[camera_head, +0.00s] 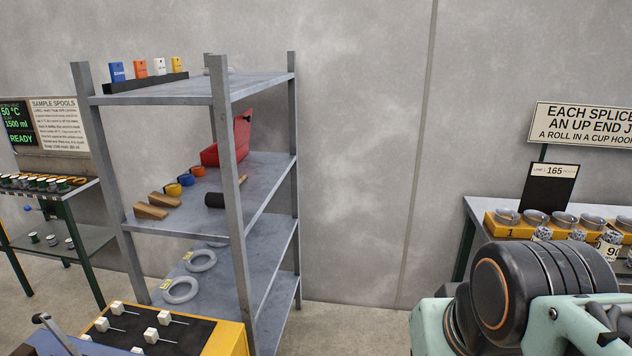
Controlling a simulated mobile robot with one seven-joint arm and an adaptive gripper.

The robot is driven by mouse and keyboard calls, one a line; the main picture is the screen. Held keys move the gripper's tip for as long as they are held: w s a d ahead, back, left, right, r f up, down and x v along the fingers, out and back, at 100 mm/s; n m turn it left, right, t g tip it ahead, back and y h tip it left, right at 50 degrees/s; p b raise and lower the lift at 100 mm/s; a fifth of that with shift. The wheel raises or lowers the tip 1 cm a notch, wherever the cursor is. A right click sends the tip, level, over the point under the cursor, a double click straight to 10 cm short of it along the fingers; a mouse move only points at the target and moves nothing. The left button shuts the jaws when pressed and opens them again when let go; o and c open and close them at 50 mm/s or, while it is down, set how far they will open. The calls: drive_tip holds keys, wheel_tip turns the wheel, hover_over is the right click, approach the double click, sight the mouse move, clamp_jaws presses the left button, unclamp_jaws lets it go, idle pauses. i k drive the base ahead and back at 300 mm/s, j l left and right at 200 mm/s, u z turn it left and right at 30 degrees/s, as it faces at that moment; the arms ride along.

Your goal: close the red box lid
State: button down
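The red box (210,157) stands on the second shelf of the grey metal rack, towards its back. Its red lid (236,130) is raised, standing up at a steep tilt behind the box. A front post of the rack hides part of the box and lid. My arm shows at the lower right, well apart from the rack. My gripper is not in view.
The grey rack (228,170) also holds wooden wedges (155,205), a dark-headed mallet (215,199), tape rolls and grey rings. A yellow-edged tray (225,340) stands low in front. A bench (480,210) with cups is at right. Floor between is clear.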

sight(242, 121)
drive_tip(key=i+u, duration=0.3)
drive_tip(key=i, duration=0.55)
drive_tip(key=z, duration=8.9)
